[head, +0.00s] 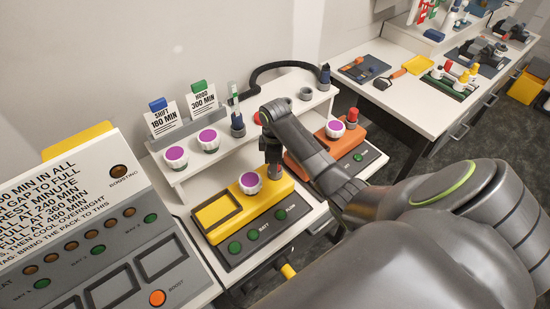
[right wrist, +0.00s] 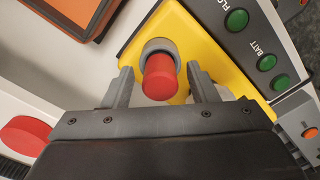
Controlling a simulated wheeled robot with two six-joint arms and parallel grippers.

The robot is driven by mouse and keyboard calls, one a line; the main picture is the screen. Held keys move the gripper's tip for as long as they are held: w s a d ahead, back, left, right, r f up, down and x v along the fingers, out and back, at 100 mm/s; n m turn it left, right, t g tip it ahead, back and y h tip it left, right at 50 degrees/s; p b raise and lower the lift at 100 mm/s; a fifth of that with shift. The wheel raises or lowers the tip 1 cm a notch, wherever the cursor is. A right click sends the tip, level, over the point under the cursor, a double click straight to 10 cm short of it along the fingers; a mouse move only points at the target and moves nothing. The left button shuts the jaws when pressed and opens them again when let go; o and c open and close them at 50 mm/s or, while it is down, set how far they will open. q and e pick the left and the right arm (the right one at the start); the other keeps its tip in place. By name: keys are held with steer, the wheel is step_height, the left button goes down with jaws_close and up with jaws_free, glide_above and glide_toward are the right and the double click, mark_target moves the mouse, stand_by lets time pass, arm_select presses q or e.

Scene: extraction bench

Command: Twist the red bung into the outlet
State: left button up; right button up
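The red bung (right wrist: 159,77) stands at the grey collar of the outlet (right wrist: 158,47) on the yellow unit (right wrist: 205,55). How deep it sits cannot be told. My right gripper (right wrist: 161,90) is open around the bung, one finger on each side, with a narrow gap at both sides. In the head view my right gripper (head: 272,168) points down at the back of the yellow unit (head: 216,214), beside a white cap with a purple top (head: 249,182). The gripper hides the bung and outlet there. My left gripper is not in view.
An orange unit (head: 303,160) with a red bung (head: 352,115) stands just right. A white shelf (head: 185,170) behind bears purple-topped caps (head: 207,138) and sign cards (head: 202,100). A grey control panel (head: 110,240) is at left. My arm covers the lower right.

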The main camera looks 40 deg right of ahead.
steer(key=n, duration=0.8)
steer(key=shift+n, duration=0.3)
steer(key=shift+c, duration=0.2)
steer(key=c, duration=1.1)
steer(key=shift+o, duration=0.2)
steer(key=m, duration=0.3)
steer(key=o, duration=1.1)
steer(key=shift+m, duration=0.3)
steer(key=shift+o, duration=0.2)
